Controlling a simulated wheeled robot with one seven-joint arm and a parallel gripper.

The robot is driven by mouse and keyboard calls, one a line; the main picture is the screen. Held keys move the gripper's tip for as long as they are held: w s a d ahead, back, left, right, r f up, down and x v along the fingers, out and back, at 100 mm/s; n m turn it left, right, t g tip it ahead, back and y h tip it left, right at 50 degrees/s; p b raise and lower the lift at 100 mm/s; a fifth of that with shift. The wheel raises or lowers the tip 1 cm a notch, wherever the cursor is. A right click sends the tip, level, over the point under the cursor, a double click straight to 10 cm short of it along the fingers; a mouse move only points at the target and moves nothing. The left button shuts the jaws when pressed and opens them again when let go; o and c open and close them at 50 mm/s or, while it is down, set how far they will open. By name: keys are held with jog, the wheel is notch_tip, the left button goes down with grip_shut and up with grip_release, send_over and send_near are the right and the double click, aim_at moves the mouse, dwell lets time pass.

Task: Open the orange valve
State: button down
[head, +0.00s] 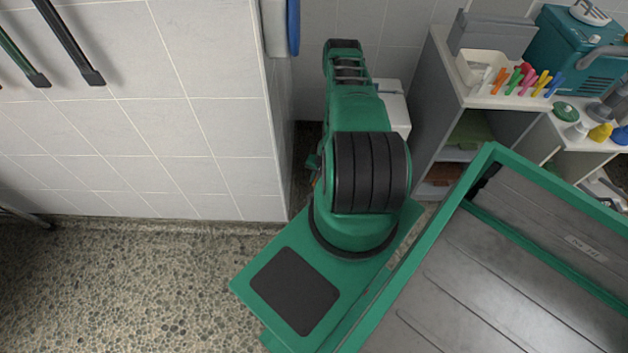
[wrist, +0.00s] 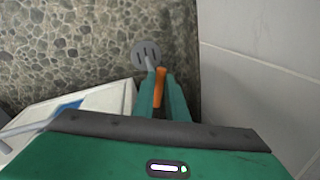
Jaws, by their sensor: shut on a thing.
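The orange valve (wrist: 160,90) shows in the wrist view as a narrow orange handle. My gripper (wrist: 163,84) has its two green fingers on either side of the handle and is shut on it. A grey pipe end lies just beyond the fingertips. The lower part of the valve is hidden by my gripper's body.
A round grey floor drain (wrist: 147,54) is beyond the fingertips. A tiled wall (wrist: 262,70) is close on the right in the wrist view. A white box-like thing (wrist: 100,103) is on the left. A shelf unit (head: 432,100) stands right of my arm in the head view.

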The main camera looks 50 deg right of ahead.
jog(key=shift+d+n, duration=0.1)
jog(key=shift+n, duration=0.4)
jog(key=c, duration=1.8)
grip_release()
jog(key=shift+o, duration=0.2)
notch_tip(320, 180, up, 11)
jog(key=s, duration=0.2)
jog(key=shift+d+f, duration=0.2)
jog(key=shift+d, duration=0.25)
jog(key=shift+w, duration=0.1)
